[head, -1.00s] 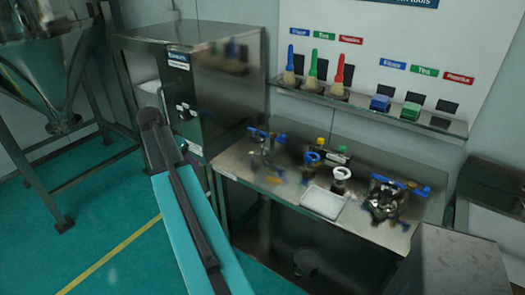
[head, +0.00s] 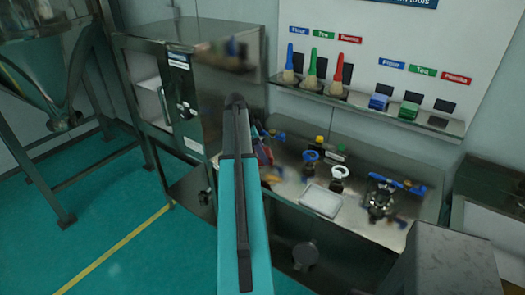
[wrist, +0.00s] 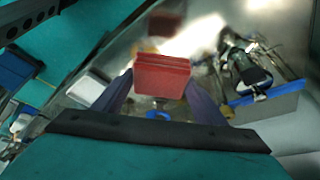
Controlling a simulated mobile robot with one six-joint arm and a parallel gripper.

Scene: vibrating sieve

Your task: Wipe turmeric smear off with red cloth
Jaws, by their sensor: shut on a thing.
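My gripper (wrist: 160,92) is shut on the red cloth (wrist: 163,72), a folded red block between its two purple fingers in the wrist view. In the head view the gripper (head: 263,150) is over the left end of the steel table, mostly hidden behind my arm. A small orange-yellow patch (head: 271,178) shows on the table just right of my arm; it may be the turmeric smear, but it is too blurred to be sure. I cannot tell whether the cloth touches the table.
The steel table holds blue-handled clamp gear (head: 383,196), a white tray (head: 321,201) and small round-topped items (head: 311,158). A wall shelf (head: 360,104) carries brushes and coloured blocks. A steel cabinet (head: 225,75) stands behind my arm at left. Bare steel lies around the tray.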

